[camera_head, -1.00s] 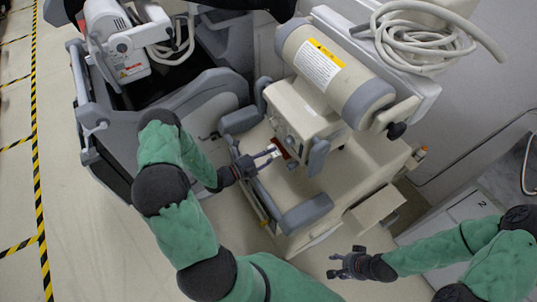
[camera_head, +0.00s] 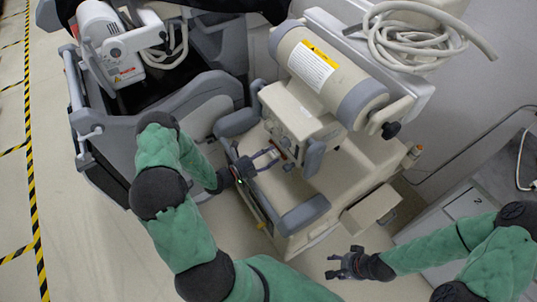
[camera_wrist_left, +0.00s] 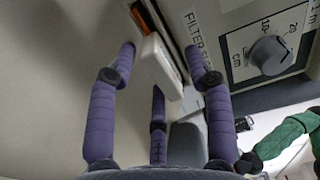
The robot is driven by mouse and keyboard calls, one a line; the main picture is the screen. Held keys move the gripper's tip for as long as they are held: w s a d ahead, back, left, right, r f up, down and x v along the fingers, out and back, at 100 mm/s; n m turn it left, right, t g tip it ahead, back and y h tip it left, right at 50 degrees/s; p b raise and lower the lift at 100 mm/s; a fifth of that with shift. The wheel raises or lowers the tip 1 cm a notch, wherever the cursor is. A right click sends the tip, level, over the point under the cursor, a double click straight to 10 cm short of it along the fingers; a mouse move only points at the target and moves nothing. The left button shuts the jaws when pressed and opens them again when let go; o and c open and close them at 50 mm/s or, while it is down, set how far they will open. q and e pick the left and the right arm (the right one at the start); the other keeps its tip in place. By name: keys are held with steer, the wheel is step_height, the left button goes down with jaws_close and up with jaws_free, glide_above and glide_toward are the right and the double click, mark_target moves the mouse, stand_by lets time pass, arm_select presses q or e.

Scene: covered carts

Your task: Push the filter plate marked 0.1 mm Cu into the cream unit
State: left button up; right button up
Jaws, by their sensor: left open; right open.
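The cream unit (camera_head: 293,104) is the cream housing under the large cylinder in the head view. In the left wrist view its panel (camera_wrist_left: 212,65) carries a "FILTER S…" label and a dial. A pale block (camera_wrist_left: 160,62), apparently the filter plate's edge, lies along this panel between my left fingers, beside a reddish-orange strip. No marking on it is legible, and how deep it sits is unclear. My left gripper (camera_head: 276,158) is open, its fingertips at the unit's near side. My right gripper (camera_head: 335,266) is open and empty, low and right of the cart.
A grey padded part (camera_head: 304,213) of the cart lies just below my left gripper. A cream drawer-like box (camera_head: 369,209) sticks out at the cart's right. A second, grey cart (camera_head: 190,108) stands close at the left. Open floor (camera_head: 90,240) lies lower left.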

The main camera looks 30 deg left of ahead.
arm_select(q)
steer(key=v, duration=1.2)
stand_by(0.4)
